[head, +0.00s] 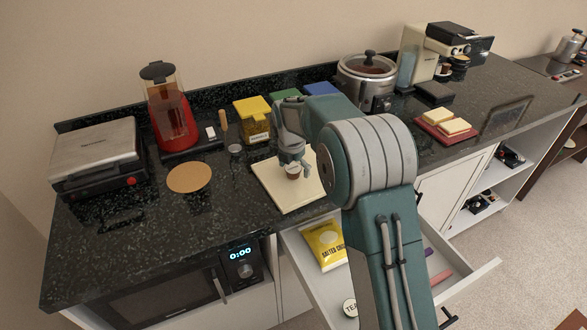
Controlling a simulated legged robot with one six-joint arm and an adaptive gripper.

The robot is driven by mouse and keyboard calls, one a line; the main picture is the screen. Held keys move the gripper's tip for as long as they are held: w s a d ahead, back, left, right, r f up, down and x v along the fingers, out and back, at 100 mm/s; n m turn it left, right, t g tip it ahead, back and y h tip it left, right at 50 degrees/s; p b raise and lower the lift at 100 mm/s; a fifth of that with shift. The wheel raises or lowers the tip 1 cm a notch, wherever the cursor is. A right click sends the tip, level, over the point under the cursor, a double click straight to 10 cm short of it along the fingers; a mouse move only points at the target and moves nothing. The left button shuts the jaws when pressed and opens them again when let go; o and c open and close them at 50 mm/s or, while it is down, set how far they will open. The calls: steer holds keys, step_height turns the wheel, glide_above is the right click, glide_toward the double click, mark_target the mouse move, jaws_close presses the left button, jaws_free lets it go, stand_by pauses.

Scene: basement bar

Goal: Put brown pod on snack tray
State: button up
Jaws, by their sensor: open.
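A small brown pod (293,173) with a pale rim is at the cream square board (270,184) in the middle of the counter. My gripper (293,165) points down right over the pod, with its fingers open around or just above it. The view is too small to tell whether the fingers touch the pod, or whether the pod rests on the board. A red tray (428,130) with two pale square snacks lies on the right part of the counter and looks like the snack tray. My arm hides part of the counter between the board and the tray.
A yellow-lidded container (252,115) and a green one (285,95) stand behind the board. A cooker (366,77) and coffee machine (428,60) stand at the back right. A round cork mat (188,177) lies left. An open drawer (300,250) juts out below the counter.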

mark_target(291, 171)
step_height(291, 171, up, 12)
steer(key=s+a, duration=0.1)
steer(key=s+d+r+m+t, duration=0.1)
steer(key=s+d+r+m, duration=0.55)
steer(key=s+m, duration=0.2)
steer(key=s+d+f+m+t, duration=0.1)
steer(key=s+d+m, duration=0.2)
steer(key=s+m, duration=0.7)
steer(key=s+d+f+m+t, duration=0.1)
steer(key=s+d+m+t, duration=0.1)
steer(key=s+m, duration=0.8)
steer(key=s+d, duration=0.1)
steer(key=s, duration=0.5)
steer(key=shift+s+d+y, duration=0.35)
steer(key=shift+y, duration=0.05)
